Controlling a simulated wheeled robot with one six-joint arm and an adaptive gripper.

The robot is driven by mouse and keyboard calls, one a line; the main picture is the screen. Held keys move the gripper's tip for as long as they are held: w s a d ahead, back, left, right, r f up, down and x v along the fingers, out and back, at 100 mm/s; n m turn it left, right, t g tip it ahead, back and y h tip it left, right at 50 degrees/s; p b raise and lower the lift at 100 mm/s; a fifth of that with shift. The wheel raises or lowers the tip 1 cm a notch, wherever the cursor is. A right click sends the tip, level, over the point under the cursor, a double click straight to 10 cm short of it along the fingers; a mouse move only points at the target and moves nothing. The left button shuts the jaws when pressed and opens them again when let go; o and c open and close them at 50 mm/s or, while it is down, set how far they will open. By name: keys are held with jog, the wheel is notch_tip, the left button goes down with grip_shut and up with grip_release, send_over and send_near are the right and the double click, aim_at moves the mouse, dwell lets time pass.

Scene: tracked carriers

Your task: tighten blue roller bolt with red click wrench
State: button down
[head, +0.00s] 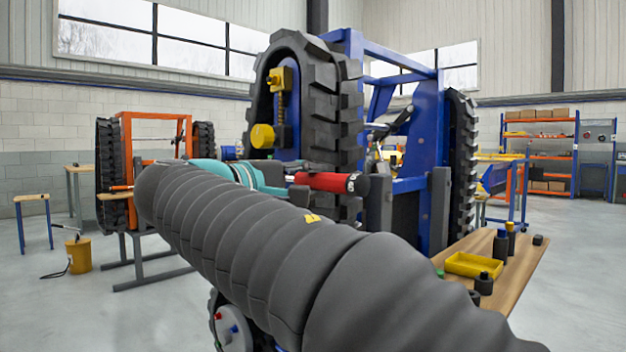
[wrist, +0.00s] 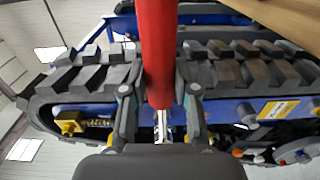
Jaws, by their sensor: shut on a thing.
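My gripper (wrist: 160,92) is shut on the red click wrench (wrist: 158,45), with a finger on each side of its handle. In the head view the red handle (head: 325,181) points right, ending in a dark cap. In the wrist view a short silver part (wrist: 162,125) shows below the handle; the wrench's far end is hidden behind my gripper's dark body. The blue tracked carrier (head: 425,130) stands close ahead. Its blue side beam (wrist: 222,112) and a grey round part (wrist: 245,112) show in the wrist view. I cannot tell which part is the roller bolt, or whether the wrench touches it.
A wooden table (head: 520,262) at the right holds a yellow tray (head: 473,265) and dark sockets. An orange carrier (head: 155,130) stands back left, with a yellow bucket (head: 78,255) on the floor. Black track (head: 340,110) is close beside my arm. Floor at far left is mostly clear.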

jog(key=shift+r+n+p, duration=0.5)
jog(key=shift+r+p, duration=0.2)
jog(key=shift+p, duration=0.25)
jog(key=shift+r, duration=0.1)
jog(key=shift+w+a+r+n, duration=0.1)
jog(key=shift+r+n, duration=0.4)
jog(key=shift+n, duration=0.1)
jog(key=shift+r, duration=0.1)
jog(key=shift+w+a+r+n, duration=0.15)
jog(key=shift+r+n, duration=0.4)
jog(key=shift+r, duration=0.05)
jog(key=shift+w+a+r+n, duration=0.1)
jog(key=shift+a+r+n, duration=0.05)
jog(key=shift+r+n, duration=0.45)
jog(key=shift+f, duration=0.1)
jog(key=shift+s+d+f+m+b, duration=0.2)
jog(key=shift+f+m+b, duration=0.4)
jog(key=shift+b, duration=0.35)
jog(key=shift+s+d+f+m+b, duration=0.15)
jog(key=shift+f+m+b, duration=0.5)
jog(key=shift+b, duration=0.4)
